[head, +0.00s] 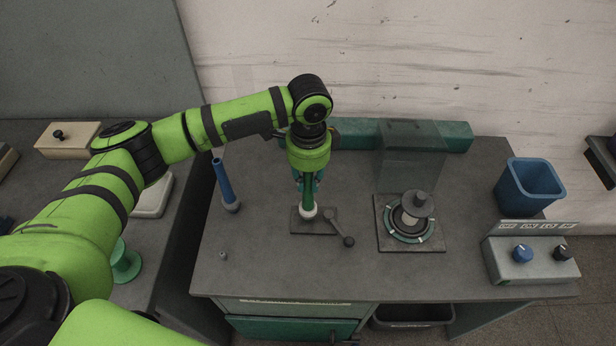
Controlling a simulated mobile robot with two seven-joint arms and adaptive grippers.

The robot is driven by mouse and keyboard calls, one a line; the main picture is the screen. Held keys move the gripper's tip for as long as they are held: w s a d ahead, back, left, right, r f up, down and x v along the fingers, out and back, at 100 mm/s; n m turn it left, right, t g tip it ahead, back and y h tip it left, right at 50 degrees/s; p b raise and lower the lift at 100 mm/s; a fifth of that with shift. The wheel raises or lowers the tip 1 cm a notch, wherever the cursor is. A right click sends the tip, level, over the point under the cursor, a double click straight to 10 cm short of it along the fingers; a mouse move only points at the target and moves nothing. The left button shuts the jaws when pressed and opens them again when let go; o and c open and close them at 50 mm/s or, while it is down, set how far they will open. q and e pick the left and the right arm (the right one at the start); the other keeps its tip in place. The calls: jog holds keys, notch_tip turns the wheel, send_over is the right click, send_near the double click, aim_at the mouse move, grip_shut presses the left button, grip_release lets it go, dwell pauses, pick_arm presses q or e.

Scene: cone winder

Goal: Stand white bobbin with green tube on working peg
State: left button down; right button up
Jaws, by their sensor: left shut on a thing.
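The white bobbin with green tube shows its green tube (308,195) below my left gripper (308,178), with its white foot (308,213) at the bottom. My left gripper points down and is shut on the tube's upper part. The bobbin is upright over a dark plate (300,226) with a lever (346,240) on the table. The working peg is not visible; the bobbin may hide it. I cannot tell whether the foot touches the plate. My right gripper is not in view.
A blue tube on a grey foot (231,205) stands to the left. The winder base (385,238) with a clear shield (408,150), a blue bin (528,188) and a knob box (512,268) are to the right. The table's front middle is clear.

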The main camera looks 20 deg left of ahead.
pick_arm(q)
jog(key=shift+f, duration=0.45)
dwell(0.3)
jog(key=c, duration=1)
grip_release()
jog(key=shift+c, duration=0.2)
notch_tip(320, 180, up, 12)
jog(key=shift+d, duration=0.1)
